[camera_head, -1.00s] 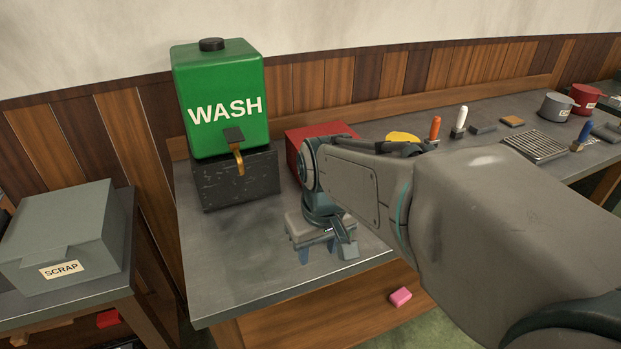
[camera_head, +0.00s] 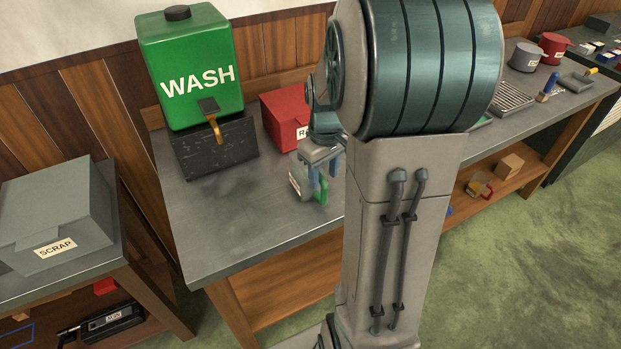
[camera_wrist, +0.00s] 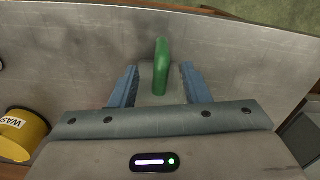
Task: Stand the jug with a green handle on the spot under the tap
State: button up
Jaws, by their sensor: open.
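The jug (camera_head: 300,177) has a pale grey body and a green handle (camera_head: 322,191). It stands on the bench, partly hidden by my gripper. My gripper (camera_head: 318,178) is open, with its blue fingers down at the jug. In the wrist view, the green handle (camera_wrist: 161,65) shows between the two spread fingers (camera_wrist: 160,88), with a gap on each side. The brass tap (camera_head: 214,127) sticks out from the green WASH tank (camera_head: 190,65), left of the jug. A faint dark patch (camera_head: 225,192) marks the bench top below the tap.
The tank sits on a dark block (camera_head: 215,148). A red box (camera_head: 285,118) stands behind the jug. The bench (camera_head: 215,225) is clear left of the jug. A grey SCRAP box (camera_head: 55,210) sits on a separate table. A yellow labelled container (camera_wrist: 22,135) shows in the wrist view.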

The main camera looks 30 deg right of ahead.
jog(key=shift+s+a+f+p, duration=0.1)
jog(key=shift+s+f+p, duration=0.1)
jog(key=shift+f, duration=1.3)
jog(key=shift+s+f+p, duration=0.15)
jog(key=shift+s+f, duration=0.05)
jog(key=shift+f, duration=1.3)
grip_shut()
